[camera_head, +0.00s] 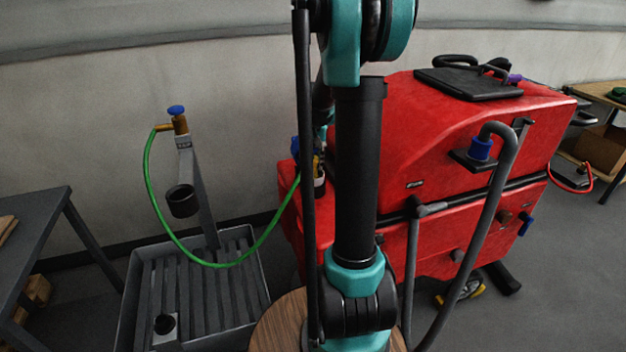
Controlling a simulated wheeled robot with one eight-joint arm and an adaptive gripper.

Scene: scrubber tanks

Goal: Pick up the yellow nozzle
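A small yellow part (317,162), which may be the yellow nozzle, shows at the left edge of my arm, in front of the red scrubber machine (450,150). Most of it is hidden, and its shape is unclear. The green hose (205,262) runs from the brass tap with a blue handle (177,111) down in a loop and up to this spot. My gripper is largely hidden behind my own arm near the yellow part. I cannot tell whether its fingers are open or touch anything.
A grey slatted drain basin (140,290) stands on the floor below the tap post. A dark table (35,225) is at left. A grey hose (495,215) with a blue fitting (480,148) curves down the machine's front. A wooden bench (600,92) stands at far right.

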